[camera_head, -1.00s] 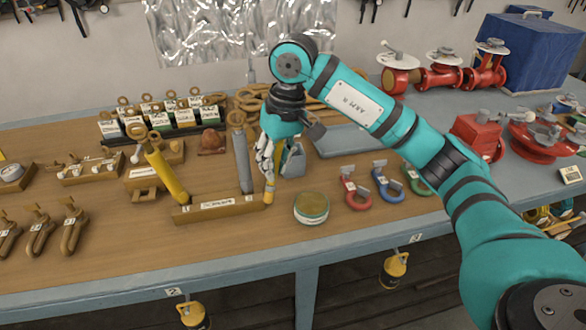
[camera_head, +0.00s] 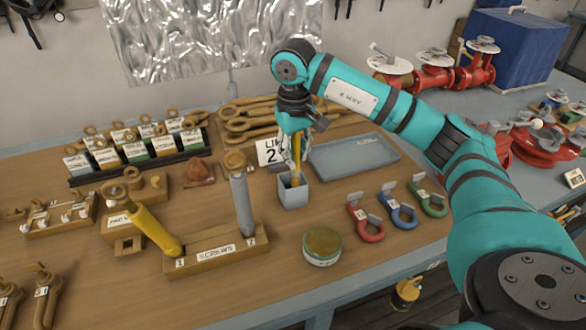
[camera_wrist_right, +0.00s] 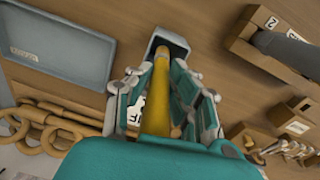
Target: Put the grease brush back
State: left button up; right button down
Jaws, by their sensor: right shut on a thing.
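The grease brush has a yellow handle (camera_head: 296,166) and stands roughly upright, with its lower end inside a small grey square holder (camera_head: 293,194) on the bench. My right gripper (camera_head: 294,150) is shut on the handle just above the holder. In the right wrist view the yellow handle (camera_wrist_right: 156,95) runs between the fingers toward the grey holder (camera_wrist_right: 171,45). The bristle end is hidden inside the holder. A round grease tin (camera_head: 322,246) sits in front of the holder. My left gripper is not in view.
A blue-grey tray (camera_head: 350,157) lies right of the holder, also in the right wrist view (camera_wrist_right: 62,42). Red, blue and green shackles (camera_head: 398,208) lie at front right.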

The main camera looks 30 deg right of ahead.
aim_at(293, 171)
jog(key=shift+f, duration=0.45)
jog(key=shift+w+f, duration=0.1)
jog(key=shift+f, duration=0.25)
notch_tip(293, 171, down, 4)
jog(key=shift+w+r+p, duration=0.15)
jog(key=shift+r+p, duration=0.1)
jog(key=shift+p, duration=0.35)
jog(key=shift+f, duration=0.15)
jog(key=c, duration=1.5)
grip_release()
jog(key=shift+a, duration=0.1)
jog(key=shift+o, duration=1.4)
jog(key=shift+r, duration=0.5)
pick_arm(q)
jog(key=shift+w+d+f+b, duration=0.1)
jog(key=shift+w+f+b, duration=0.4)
jog(key=shift+b, duration=0.85)
pick_arm(e)
jog(key=shift+s+a+r, duration=0.1)
jog(key=shift+a+r, duration=0.05)
jog(key=shift+r, duration=2.7)
jog(key=shift+s+a+r, duration=0.1)
jog(key=shift+r, duration=2.75)
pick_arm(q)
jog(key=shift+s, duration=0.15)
